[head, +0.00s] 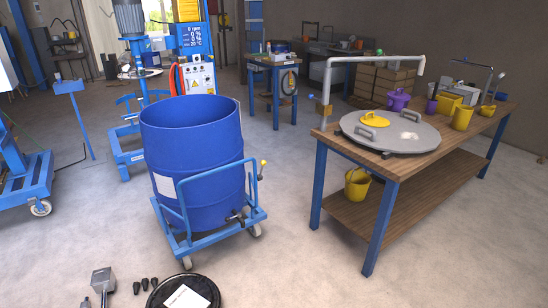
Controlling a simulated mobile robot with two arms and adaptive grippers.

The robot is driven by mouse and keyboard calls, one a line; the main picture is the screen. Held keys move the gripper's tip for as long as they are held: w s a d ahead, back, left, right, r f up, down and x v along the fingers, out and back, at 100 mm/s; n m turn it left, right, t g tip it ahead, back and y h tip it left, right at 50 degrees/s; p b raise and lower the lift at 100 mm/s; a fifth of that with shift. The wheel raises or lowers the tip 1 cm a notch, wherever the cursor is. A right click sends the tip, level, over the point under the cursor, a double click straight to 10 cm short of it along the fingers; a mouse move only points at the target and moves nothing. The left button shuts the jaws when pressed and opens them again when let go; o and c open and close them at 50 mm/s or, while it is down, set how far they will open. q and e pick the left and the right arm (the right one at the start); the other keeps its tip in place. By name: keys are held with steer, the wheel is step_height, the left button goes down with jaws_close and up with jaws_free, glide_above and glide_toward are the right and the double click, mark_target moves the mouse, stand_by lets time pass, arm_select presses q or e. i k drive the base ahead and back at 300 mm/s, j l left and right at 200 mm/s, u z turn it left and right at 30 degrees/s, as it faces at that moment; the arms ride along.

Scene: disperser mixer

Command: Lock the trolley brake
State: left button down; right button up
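The blue trolley (212,237) stands on the floor in the middle of the head view, with a large open blue drum (190,150) on it. Its castors (187,262) show at the front and right. A lever with a yellow knob (263,163) stands up at the trolley's right side; I cannot tell for certain that it is the brake or which position it is in. A black tap-like fitting (236,216) shows low on the drum's front. Neither of my grippers is in view.
A wooden workbench (440,147) with blue legs stands to the right, holding a grey lid (392,131) and yellow containers. The blue mixer (130,80) is behind the drum. A black disc (185,294) lies at the bottom edge. Floor between trolley and workbench is clear.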

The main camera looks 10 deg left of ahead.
mark_target(259, 177)
steer(key=i+l, duration=0.15)
steer(key=l, duration=0.15)
steer(key=i+l+u, duration=0.15)
steer(key=i+l, duration=0.2)
steer(key=l, duration=0.3)
steer(key=i+l+u, duration=0.1)
steer(key=l, duration=0.2)
steer(key=i+l+u, duration=0.1)
steer(key=l, duration=0.25)
steer(key=i+l, duration=0.25)
steer(key=i+l+u, duration=0.15)
steer(key=i, duration=0.35)
steer(key=i+l+u, duration=0.15)
steer(key=i, duration=0.35)
steer(key=i+l+u, duration=0.15)
steer(key=i, duration=0.35)
steer(key=i+j, duration=0.1)
steer(key=i, duration=0.3)
steer(key=i+j, duration=0.15)
steer(key=i, duration=0.3)
